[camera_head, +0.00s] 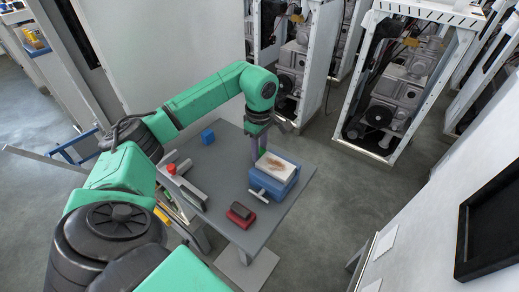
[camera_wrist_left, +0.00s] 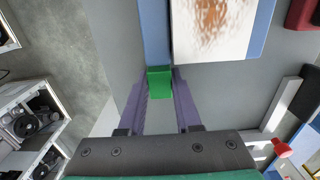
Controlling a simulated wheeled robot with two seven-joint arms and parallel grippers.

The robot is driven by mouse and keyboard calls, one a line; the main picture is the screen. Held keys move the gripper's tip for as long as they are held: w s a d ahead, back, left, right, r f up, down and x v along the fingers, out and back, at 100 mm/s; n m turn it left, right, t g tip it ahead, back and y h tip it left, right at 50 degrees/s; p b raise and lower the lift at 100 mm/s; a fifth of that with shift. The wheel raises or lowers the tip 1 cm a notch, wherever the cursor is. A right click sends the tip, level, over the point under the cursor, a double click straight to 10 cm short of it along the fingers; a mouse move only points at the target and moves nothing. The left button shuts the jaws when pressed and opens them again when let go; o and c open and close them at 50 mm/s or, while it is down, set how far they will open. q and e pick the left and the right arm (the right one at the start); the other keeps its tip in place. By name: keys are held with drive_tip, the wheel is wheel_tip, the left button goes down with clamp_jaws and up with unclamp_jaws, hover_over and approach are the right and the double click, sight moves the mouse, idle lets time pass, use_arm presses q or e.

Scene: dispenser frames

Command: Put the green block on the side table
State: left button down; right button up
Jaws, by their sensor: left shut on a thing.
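My left gripper (camera_head: 255,147) points down over the far part of the grey table (camera_head: 215,172). In the left wrist view its purple fingers are shut on the green block (camera_wrist_left: 160,81), which sits between the fingertips. The block shows close to the edge of a blue box with a white, brown-stained top. I cannot tell whether it touches the box or the table. In the head view the block is hidden by the gripper. My right gripper is not in view.
The blue box (camera_head: 278,186) stands on the table's right part. A red and dark item (camera_head: 240,214) lies near the front. A blue block (camera_head: 207,136) is at the back left. A red knob (camera_head: 171,169) is at the left edge. The table's middle is bare.

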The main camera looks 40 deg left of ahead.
use_arm(q)
drive_tip(key=shift+f, duration=0.1)
drive_tip(key=c, duration=0.6)
unclamp_jaws()
wheel_tip(320, 180, up, 6)
drive_tip(key=shift+r+b, duration=0.1)
drive_tip(key=shift+b, duration=0.45)
wheel_tip(320, 180, up, 6)
drive_tip(key=p, duration=0.2)
